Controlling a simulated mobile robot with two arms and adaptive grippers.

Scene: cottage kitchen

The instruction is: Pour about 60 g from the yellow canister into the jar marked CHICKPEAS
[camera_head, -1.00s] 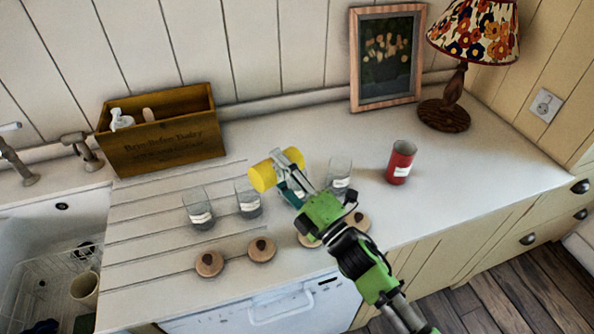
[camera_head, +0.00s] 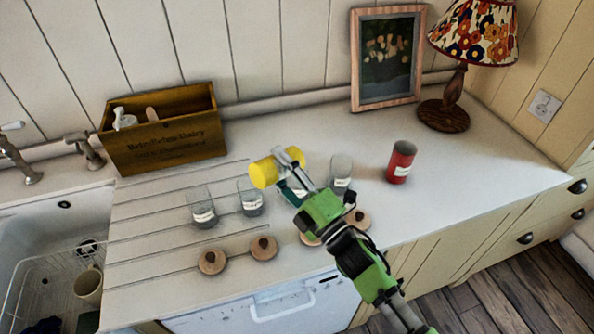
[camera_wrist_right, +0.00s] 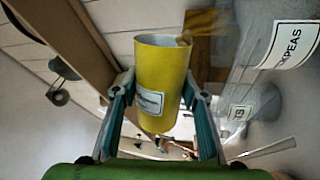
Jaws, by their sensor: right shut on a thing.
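The yellow canister (camera_head: 264,173) is held by my right gripper (camera_head: 288,165), tipped nearly onto its side with its mouth end to the left, above the counter. In the right wrist view the gripper (camera_wrist_right: 160,100) has a finger on each side of the canister (camera_wrist_right: 160,75). Some brown contents show at the canister's rim. The jar whose label ends in KPEAS (camera_wrist_right: 286,45) is clear glass and stands close beside the mouth in that view. In the head view a glass jar (camera_head: 250,200) is below the canister's mouth; its label is too small to read. My left gripper is out of view.
Other glass jars stand at left (camera_head: 202,212) and right (camera_head: 341,170). Several knobbed wooden lids (camera_head: 263,247) lie along the front. A red canister (camera_head: 400,165), lamp (camera_head: 446,115), picture frame (camera_head: 386,100) and wooden box (camera_head: 165,150) stand farther back. The sink is left.

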